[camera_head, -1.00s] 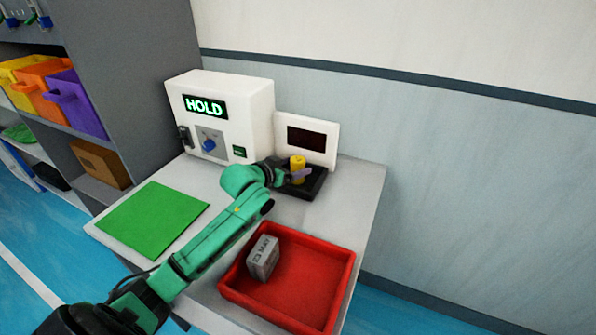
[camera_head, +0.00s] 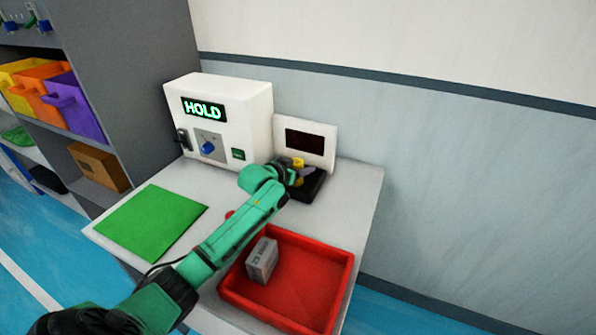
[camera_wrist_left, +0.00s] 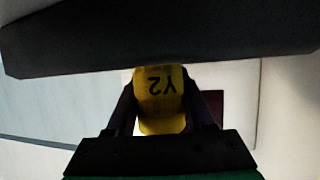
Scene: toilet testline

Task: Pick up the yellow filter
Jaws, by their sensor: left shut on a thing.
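The yellow filter (camera_wrist_left: 160,92) is between the two fingers of my left gripper in the left wrist view, with "Y2" printed on its side. In the head view only a small part of the filter (camera_head: 298,162) shows beside my left gripper (camera_head: 303,174). My left gripper is shut on the filter, just over the black stand (camera_head: 313,188). I cannot tell whether the filter touches the stand. My right gripper is not in view.
A white machine (camera_head: 240,120) reading "HOLD" and a white panel with a dark screen (camera_head: 305,140) stand behind. A red tray (camera_head: 300,285) holds a grey block (camera_head: 262,260). A green mat (camera_head: 150,222) lies at left.

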